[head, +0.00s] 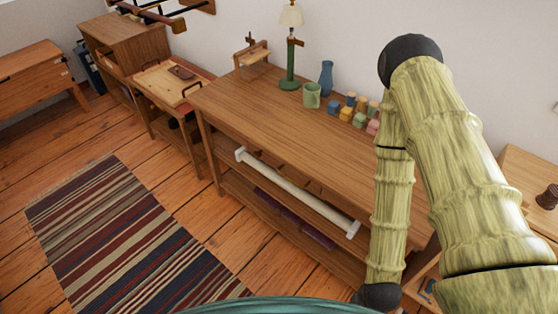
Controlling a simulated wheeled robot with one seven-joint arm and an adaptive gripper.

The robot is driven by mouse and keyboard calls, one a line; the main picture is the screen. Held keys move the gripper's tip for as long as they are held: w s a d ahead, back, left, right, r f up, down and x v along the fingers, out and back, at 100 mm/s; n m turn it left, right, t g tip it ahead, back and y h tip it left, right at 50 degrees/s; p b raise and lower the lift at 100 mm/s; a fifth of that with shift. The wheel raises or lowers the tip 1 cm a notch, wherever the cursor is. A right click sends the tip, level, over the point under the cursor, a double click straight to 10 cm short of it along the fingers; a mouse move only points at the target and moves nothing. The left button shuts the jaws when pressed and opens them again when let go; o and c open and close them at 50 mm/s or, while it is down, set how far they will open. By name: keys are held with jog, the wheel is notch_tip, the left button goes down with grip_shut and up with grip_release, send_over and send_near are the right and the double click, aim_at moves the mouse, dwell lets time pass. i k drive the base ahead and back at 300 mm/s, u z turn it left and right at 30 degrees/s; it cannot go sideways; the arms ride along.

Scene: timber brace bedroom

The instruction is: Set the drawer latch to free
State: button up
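A long wooden table (255,115) stands against the wall. A pale horizontal bar (296,191) with thicker ends runs along its front, below the tabletop. Behind the bar are dark gaps and small dark parts, too small to make out. I cannot pick out a drawer latch or tell its setting. My arm, with green bamboo-like links, covers the table's right end. My gripper is not in view.
On the table are a green lamp (290,62), a blue vase (326,77), a green mug (311,96), several coloured blocks (346,113) and a small wooden stand (252,60). A striped rug (125,230) lies on open floor at left. A tray table (168,82) stands beyond.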

aim_at(257, 155)
jog(key=u, duration=0.35)
jog(key=k, duration=1.1)
jog(key=u, duration=1.35)
jog(key=i, duration=1)
jog(key=z, duration=0.8)
